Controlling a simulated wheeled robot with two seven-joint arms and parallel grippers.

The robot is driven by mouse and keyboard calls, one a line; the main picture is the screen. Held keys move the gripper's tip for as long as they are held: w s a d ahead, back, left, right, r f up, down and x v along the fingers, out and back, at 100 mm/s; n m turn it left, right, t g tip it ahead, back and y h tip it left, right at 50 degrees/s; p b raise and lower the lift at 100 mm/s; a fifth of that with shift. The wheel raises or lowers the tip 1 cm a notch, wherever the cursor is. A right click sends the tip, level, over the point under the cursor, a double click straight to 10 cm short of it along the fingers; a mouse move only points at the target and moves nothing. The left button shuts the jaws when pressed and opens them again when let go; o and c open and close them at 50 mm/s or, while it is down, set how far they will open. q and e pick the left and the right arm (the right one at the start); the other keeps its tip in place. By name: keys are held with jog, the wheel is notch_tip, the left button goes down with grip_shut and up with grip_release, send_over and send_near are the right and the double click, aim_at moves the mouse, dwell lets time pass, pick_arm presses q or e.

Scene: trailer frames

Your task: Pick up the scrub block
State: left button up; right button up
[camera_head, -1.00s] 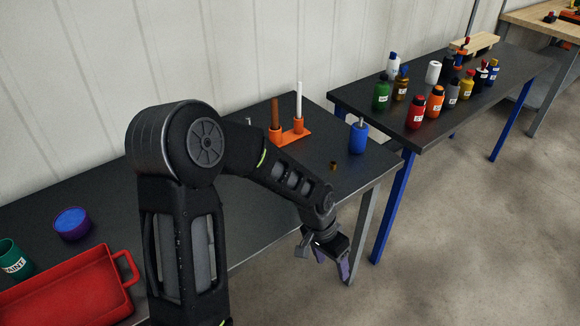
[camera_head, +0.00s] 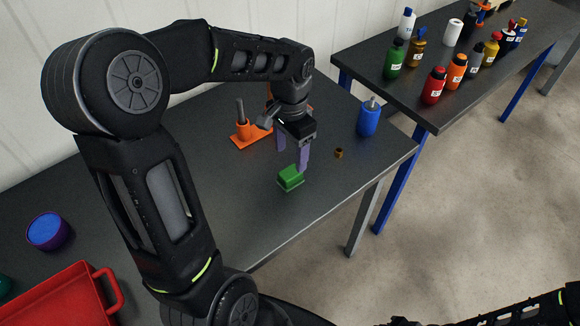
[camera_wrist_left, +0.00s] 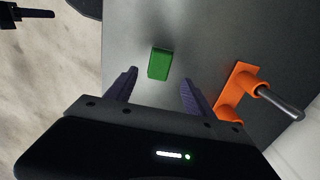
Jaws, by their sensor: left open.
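The scrub block appears to be the green block (camera_head: 289,178) on the dark table, near its front edge. It also shows in the left wrist view (camera_wrist_left: 160,63), ahead of the fingers. My left gripper (camera_head: 292,152) is open and points down, just behind and above the block. In the left wrist view its two purple fingers (camera_wrist_left: 159,80) are spread to either side, with the block beyond their tips. Nothing is between the fingers. Part of my right arm shows at the bottom right of the head view. A dark gripper (camera_wrist_left: 35,14), seemingly my right one, shows small at the wrist view's corner.
An orange stand (camera_head: 243,138) with an upright rod is close behind my left gripper, partly hidden by it. A blue container (camera_head: 368,119) and a small brass piece (camera_head: 339,153) are to the right. A red tray (camera_head: 72,288) and purple bowl (camera_head: 66,236) are at left.

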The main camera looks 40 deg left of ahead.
aim_at(290, 172)
pick_arm(q)
jog(key=shift+s, duration=0.1)
jog(key=shift+f, duration=1.35)
jog(key=shift+f+p, duration=0.25)
jog(key=shift+p, duration=0.05)
jog(key=shift+f+p, duration=0.55)
jog(key=shift+f, duration=1.8)
jog(key=shift+c, duration=0.2)
jog(key=c, duration=1.3)
